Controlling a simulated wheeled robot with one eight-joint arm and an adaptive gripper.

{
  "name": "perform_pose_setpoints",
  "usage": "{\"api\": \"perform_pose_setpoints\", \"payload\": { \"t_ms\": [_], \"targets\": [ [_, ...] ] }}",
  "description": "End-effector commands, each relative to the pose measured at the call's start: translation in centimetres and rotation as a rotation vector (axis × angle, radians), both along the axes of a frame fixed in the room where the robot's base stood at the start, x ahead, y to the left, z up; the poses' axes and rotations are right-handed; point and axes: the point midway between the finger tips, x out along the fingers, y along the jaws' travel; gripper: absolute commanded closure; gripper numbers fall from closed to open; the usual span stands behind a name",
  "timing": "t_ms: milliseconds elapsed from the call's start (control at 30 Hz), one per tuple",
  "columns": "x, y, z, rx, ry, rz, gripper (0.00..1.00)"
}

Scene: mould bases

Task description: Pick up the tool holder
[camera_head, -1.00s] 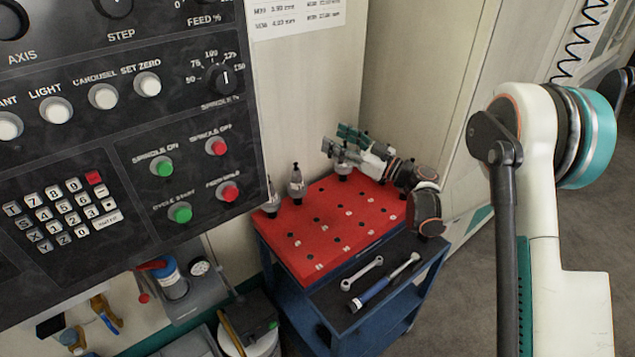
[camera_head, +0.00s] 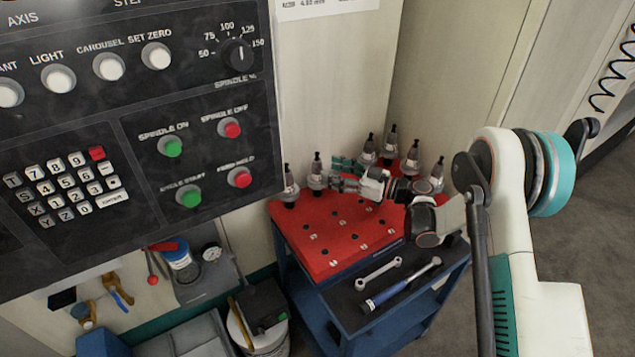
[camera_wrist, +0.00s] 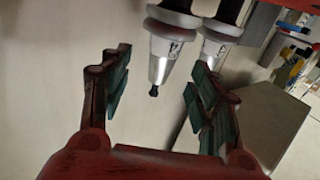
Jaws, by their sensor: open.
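Several grey tool holders with dark studs on top stand upright along the back of a red tray (camera_head: 335,245). One tool holder (camera_head: 317,178) is just left of my gripper (camera_head: 343,176), and another (camera_head: 290,190) stands at the left corner. My gripper's teal fingers are open and point toward the nearer holder. In the wrist view my gripper (camera_wrist: 160,92) is open and empty. A tool holder (camera_wrist: 172,42) appears upside down ahead, between the finger directions, its stud toward me. A second holder (camera_wrist: 222,42) is beside it, partly behind the right finger. Contact is not visible.
More tool holders (camera_head: 390,147) stand behind my wrist at the back right. The tray's front has empty holes. A wrench (camera_head: 379,273) and a blue-handled tool (camera_head: 390,293) lie on the cart's dark shelf. A control panel (camera_head: 130,130) fills the left, near the tray's left corner.

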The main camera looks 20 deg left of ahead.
Motion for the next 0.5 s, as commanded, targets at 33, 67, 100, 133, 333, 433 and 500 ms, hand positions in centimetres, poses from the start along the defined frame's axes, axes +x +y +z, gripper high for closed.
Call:
{"api": "perform_pose_setpoints", "payload": {
  "t_ms": [33,67,100,133,333,433,500],
  "targets": [
    [0.0,0.3,0.0,0.0,0.0,0.001,0.44],
    [0.0,0.4,0.0,0.0,0.0,0.0,0.44],
    [0.0,0.5,0.0,0.0,0.0,0.001,0.44],
    [0.0,0.7,0.0,0.0,0.0,0.001,0.44],
    [0.1,2.7,-0.5,0.0,0.0,0.002,0.44],
    [0.2,4.3,-0.6,0.0,0.0,0.002,0.44],
    [0.3,5.1,-0.5,0.0,0.0,0.001,0.44]
  ]
}}
